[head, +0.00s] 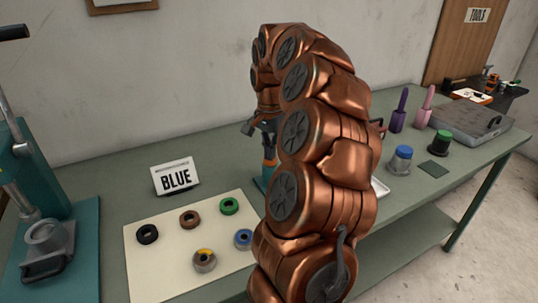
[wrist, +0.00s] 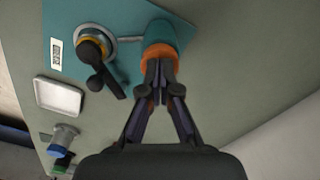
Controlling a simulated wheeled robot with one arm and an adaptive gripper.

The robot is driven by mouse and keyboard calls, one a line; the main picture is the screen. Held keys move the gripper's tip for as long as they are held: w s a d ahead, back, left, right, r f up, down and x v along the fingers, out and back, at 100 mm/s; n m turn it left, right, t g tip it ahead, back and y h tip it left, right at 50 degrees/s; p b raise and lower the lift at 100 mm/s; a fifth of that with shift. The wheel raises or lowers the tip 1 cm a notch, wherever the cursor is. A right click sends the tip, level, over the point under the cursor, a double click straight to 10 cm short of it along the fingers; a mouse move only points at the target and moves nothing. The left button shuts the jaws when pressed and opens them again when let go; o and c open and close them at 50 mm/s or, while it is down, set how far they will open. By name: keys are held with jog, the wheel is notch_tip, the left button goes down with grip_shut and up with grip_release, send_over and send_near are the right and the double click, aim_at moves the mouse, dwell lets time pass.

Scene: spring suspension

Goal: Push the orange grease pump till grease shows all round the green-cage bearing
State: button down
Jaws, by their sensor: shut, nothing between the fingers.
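My gripper (wrist: 160,84) is shut and empty, its fingertips over the orange pump top (wrist: 160,55) in the wrist view; I cannot tell whether they touch. The pump has a teal body and stands on a teal plate (wrist: 90,14). A pipe joins it to a round metal fitting (wrist: 92,42) with an orange ring and a black handle across it. In the head view my copper arm hides most of this; a little of the orange pump (head: 270,161) shows. No bearing or grease is clearly visible at the fitting. A green ring (head: 229,206) lies on the cream mat.
A teal press (head: 45,235) stands at left. A white tray (wrist: 58,97), a blue-topped pot (head: 402,160) and a green-topped pot (head: 441,143) stand right of my arm.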

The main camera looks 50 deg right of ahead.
notch_tip(320, 180, up, 9)
jog(key=p, duration=0.2)
jog(key=shift+f, duration=0.2)
dwell(0.7)
dwell(0.4)
